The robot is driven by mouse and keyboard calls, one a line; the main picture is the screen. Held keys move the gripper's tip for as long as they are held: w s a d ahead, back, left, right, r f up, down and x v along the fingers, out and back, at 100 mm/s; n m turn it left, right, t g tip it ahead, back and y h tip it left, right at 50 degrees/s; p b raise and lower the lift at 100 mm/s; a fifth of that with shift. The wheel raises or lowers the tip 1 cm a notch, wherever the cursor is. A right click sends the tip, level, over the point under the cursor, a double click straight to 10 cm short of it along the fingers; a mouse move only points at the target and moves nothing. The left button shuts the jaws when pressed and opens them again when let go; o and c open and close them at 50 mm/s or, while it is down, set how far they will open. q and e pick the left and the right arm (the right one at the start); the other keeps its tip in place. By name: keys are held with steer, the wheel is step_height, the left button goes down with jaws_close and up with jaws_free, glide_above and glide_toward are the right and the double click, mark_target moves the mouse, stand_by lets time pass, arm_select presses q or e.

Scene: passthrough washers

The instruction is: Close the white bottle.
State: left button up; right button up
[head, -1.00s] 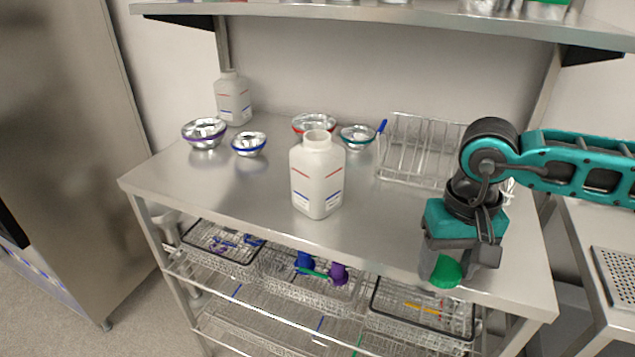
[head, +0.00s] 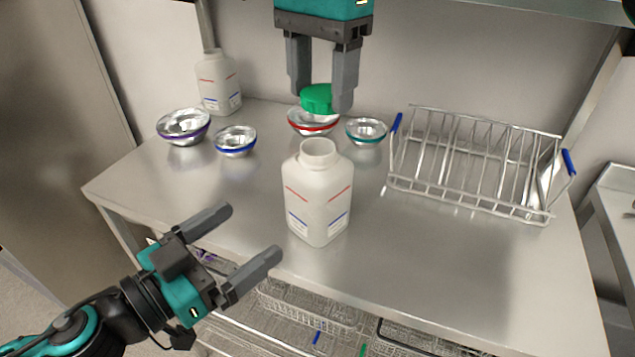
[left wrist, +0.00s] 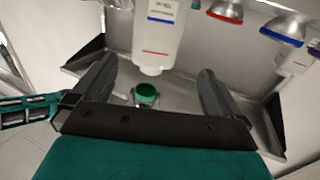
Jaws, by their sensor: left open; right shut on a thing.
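The white bottle (head: 318,200) stands upright and uncapped near the middle of the steel table, with red and blue marks. It shows upside down in the left wrist view (left wrist: 158,40), beyond my left fingers. My right gripper (head: 320,92) points down in the head view, shut on a green cap (head: 317,100). The cap shows above the bottle's mouth, apart from it; the left wrist view also shows the green cap (left wrist: 147,92) off the neck. My left gripper (head: 249,232) is open and empty, low and left of the bottle, fingers pointing towards it.
A second white bottle (head: 218,84) stands at the back left. Several metal bowls, one blue-rimmed (head: 236,141), stand behind the bottle. A wire rack (head: 470,165) with blue handles is at the right. Wire baskets (head: 310,305) lie below. The table's front right is clear.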

mark_target(297, 198)
steer(key=shift+a+r, duration=0.3)
steer(key=shift+a, duration=0.05)
arm_select(q)
steer(key=shift+s+d+r+h, duration=0.1)
steer(key=shift+d+r+h, duration=0.05)
steer(key=shift+r+h, duration=0.15)
arm_select(e)
steer(key=shift+r, duration=0.1)
arm_select(q)
steer(key=shift+f+x, duration=0.2)
steer(key=shift+x, duration=5.8)
steer(key=shift+c, duration=0.3)
steer(key=c, duration=1.1)
arm_select(e)
steer(key=shift+f, duration=2.55)
